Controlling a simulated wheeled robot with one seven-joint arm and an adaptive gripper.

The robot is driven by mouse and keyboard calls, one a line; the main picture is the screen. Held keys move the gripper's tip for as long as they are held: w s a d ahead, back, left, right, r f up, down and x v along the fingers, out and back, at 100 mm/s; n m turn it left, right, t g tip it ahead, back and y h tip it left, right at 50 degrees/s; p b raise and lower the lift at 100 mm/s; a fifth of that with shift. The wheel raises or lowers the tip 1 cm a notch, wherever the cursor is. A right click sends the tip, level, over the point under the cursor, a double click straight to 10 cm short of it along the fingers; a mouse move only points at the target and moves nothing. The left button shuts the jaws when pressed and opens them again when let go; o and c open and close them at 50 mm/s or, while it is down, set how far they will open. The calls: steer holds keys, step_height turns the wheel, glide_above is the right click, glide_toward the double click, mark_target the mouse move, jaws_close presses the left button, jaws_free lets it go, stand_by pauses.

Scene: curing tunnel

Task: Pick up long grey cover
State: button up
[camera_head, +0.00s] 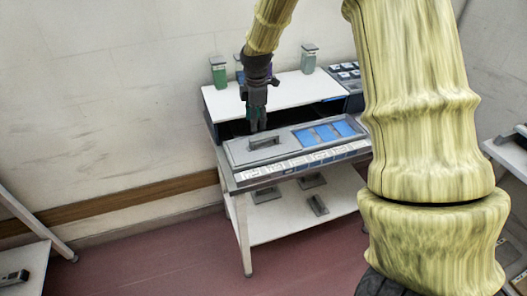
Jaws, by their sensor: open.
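A long grey cover (243,155) with a raised dark handle (265,143) lies flat on the left part of the bench machine's top. My gripper (258,129) hangs pointing down just above the handle, with its jaws open and nothing seen between them. The fingertips overlap the far side of the handle in the picture, and I cannot tell whether they touch it.
Blue panels (326,132) sit right of the cover. Small grey pieces (317,204) lie on the lower shelf (290,222). My arm hides the bench's right end. Red floor (150,260) is clear in front.

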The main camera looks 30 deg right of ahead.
mark_target(264, 137)
steer(key=shift+n+g, duration=0.3)
steer(key=shift+n, duration=0.1)
steer(key=shift+s+d+f+p, duration=0.25)
steer(key=shift+d+f+p, duration=0.25)
steer(key=shift+f, duration=0.95)
steer(key=shift+s+d+f+p, duration=0.25)
steer(key=shift+f+p, duration=0.4)
steer(key=shift+f, duration=0.75)
steer(key=shift+s+d+f+p, duration=0.2)
steer(key=shift+d+f+p, duration=0.3)
steer(key=shift+f, duration=0.95)
steer(key=shift+a, duration=0.1)
steer(key=shift+c, duration=0.4)
jaws_close()
